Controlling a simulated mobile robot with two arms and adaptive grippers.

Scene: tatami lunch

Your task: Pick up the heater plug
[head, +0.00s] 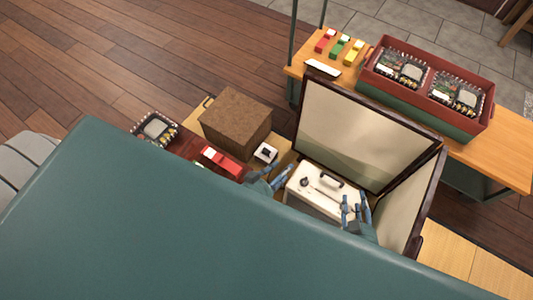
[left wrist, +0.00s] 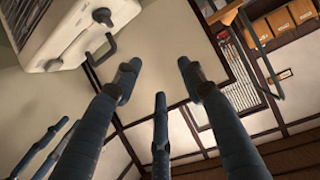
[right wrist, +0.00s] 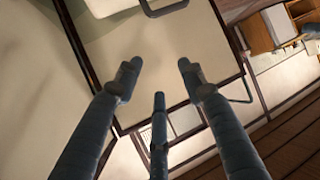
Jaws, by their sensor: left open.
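A white heater-like box (head: 318,205) with a dark handle stands before the folding screen in the head view. A small dark knob and a thin dark line, perhaps a cord, show on its top. It shows at the upper left of the left wrist view (left wrist: 62,28). I cannot make out the plug for certain. My left gripper (head: 281,176) is open and empty, just left of the box; its spread fingers show in the left wrist view (left wrist: 158,75). My right gripper (head: 356,203) is open and empty at the box's right side; its fingers are spread in the right wrist view (right wrist: 158,75).
A folding screen (head: 355,130) with dark frames stands behind and right of the box.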

